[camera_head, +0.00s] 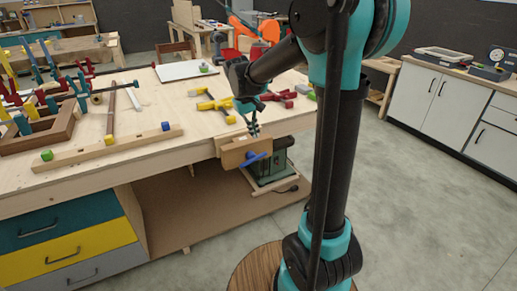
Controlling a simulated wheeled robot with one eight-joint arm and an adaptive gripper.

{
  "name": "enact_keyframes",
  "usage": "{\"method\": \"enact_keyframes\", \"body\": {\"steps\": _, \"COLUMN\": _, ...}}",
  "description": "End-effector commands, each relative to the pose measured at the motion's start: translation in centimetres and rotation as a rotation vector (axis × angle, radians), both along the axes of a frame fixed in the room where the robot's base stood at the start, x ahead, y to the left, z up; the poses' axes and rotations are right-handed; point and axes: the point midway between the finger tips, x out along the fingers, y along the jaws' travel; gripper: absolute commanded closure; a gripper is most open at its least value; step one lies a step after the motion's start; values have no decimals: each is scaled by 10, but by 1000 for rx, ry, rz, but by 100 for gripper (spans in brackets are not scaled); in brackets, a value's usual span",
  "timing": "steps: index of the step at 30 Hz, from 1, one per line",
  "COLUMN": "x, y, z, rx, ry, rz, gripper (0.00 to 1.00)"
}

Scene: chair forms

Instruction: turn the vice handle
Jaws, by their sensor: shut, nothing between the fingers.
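The vice (236,153) has a wooden jaw and is fixed to the front right edge of the workbench. Its blue handle (252,159) lies across the front of the jaw, slightly tilted. My gripper (254,133) points down just above the top of the vice jaw, a little above the handle. Its fingers look closed and empty. Whether the fingertips touch the vice cannot be told from this view. My arm comes in from the right and hides part of the bench behind it.
The workbench (185,148) holds several clamps, a wooden frame (40,132) and a wooden strip with coloured blocks (108,147). A green machine (275,165) stands on the shelf under the bench, right behind the vice. White cabinets (435,105) line the right wall. The floor at right is clear.

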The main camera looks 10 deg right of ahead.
Motion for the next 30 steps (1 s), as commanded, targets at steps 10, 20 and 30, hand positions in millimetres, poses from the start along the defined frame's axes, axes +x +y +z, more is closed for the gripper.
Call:
{"method": "enact_keyframes", "body": {"steps": 10, "x": 5, "y": -14, "z": -61, "rx": 0, "ry": 0, "rz": -1, "gripper": 100}}
{"method": "enact_keyframes", "body": {"steps": 20, "x": 6, "y": -18, "z": -81, "rx": 0, "ry": -1, "rz": -1, "gripper": 100}}
{"method": "enact_keyframes", "body": {"steps": 30, "x": 6, "y": -18, "z": -81, "rx": 2, "ry": -1, "rz": -1, "gripper": 100}}
